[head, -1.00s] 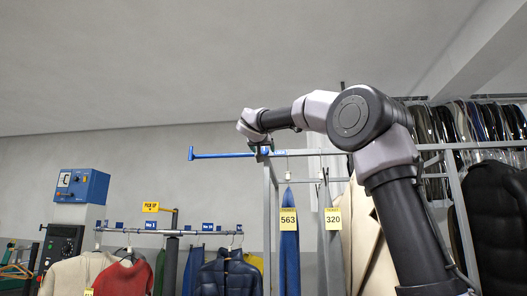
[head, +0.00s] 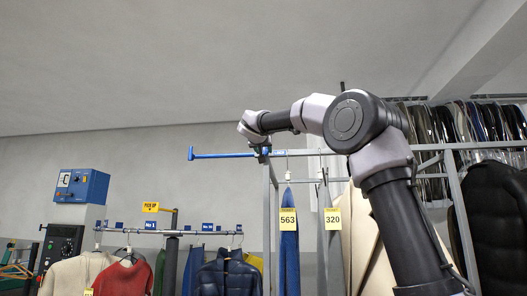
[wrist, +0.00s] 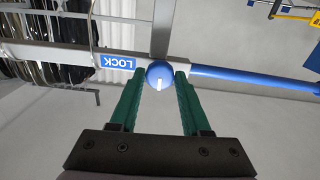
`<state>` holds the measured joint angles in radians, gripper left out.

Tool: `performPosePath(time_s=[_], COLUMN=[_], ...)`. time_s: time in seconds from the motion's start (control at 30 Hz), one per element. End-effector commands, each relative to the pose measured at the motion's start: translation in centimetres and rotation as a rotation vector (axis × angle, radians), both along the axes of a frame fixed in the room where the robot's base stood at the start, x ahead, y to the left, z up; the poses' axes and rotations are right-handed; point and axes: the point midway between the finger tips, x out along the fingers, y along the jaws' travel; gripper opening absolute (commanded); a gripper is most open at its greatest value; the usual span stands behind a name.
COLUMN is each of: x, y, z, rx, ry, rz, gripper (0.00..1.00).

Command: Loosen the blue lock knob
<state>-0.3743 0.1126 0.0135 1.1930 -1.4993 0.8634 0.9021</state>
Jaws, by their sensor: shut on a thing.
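The blue lock knob (wrist: 157,70) is round with a white line, which points toward the bottom of the wrist view. It sits on the rail beside a blue sign reading LOCK (wrist: 117,62), which appears upside down. My gripper (wrist: 159,73) has green fingers, one on each side of the knob, and is shut on it. In the head view my gripper (head: 263,151) is at the rack's top corner, and the knob is too small and covered to make out there. A blue bar (head: 222,155) runs out to the left from that corner.
The grey rack frame (head: 267,220) stands below my gripper. Tagged garments hang close by, with yellow tags 563 (head: 287,221) and 320 (head: 332,219). Dark clothes (head: 490,215) hang at right. A lower rail of clothes and a blue control box (head: 82,185) are at left.

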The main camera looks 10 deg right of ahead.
Motion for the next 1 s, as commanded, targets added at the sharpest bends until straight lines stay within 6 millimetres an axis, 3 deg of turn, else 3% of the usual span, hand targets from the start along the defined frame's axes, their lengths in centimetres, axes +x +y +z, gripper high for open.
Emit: performPosePath(time_s=[0.27, 1.0], x=[0.02, 0.03], y=[-0.01, 0.01], z=[-0.03, -0.05], rx=[-0.163, -0.828], ry=[0.055, 0.270], rz=[0.000, 0.000], gripper=[0.00, 0.00])
